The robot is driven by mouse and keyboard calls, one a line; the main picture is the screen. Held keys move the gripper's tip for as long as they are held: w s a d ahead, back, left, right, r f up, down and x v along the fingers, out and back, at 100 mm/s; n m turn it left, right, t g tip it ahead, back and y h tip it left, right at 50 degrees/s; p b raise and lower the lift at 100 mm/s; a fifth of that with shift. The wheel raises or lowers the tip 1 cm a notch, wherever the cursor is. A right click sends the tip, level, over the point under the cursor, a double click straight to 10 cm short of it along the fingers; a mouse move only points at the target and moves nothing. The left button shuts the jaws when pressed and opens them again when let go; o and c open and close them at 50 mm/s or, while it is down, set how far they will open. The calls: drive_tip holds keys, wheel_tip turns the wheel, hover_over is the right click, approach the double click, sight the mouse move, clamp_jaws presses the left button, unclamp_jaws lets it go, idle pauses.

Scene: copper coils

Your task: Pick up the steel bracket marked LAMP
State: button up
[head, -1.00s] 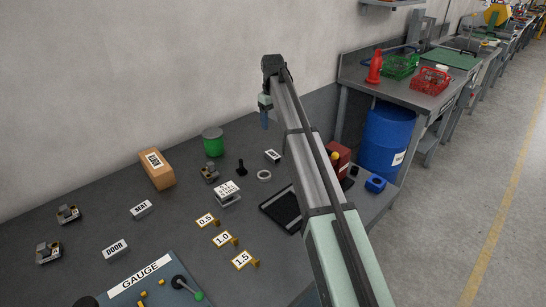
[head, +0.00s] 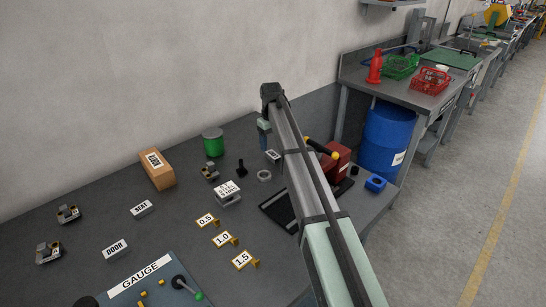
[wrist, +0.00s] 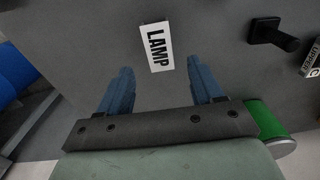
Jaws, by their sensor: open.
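The steel bracket marked LAMP (head: 272,156) stands on the dark bench, partly hidden by my arm in the head view. In the wrist view its white face with black LAMP lettering (wrist: 157,46) shows just beyond the fingertips, roughly centred between them. My gripper (wrist: 159,80) is open, with two blue fingers apart and nothing between them. In the head view my gripper (head: 264,138) hangs above and slightly left of the bracket, apart from it. Similar brackets marked SEAT (head: 141,208) and DOOR (head: 115,249) stand at the left of the bench.
A green can (head: 213,143) stands left of my gripper. A black upright piece (head: 242,168) and a pale ring (head: 264,176) lie nearby. Several yellow numbered tags stand nearer the front.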

sight(271, 153)
wheel_tip(271, 153, down, 4)
drive_tip(key=shift+s+f, duration=0.1)
drive_tip(key=shift+c, duration=0.3)
drive_tip(key=c, duration=1.1)
drive_tip(key=shift+o, duration=0.2)
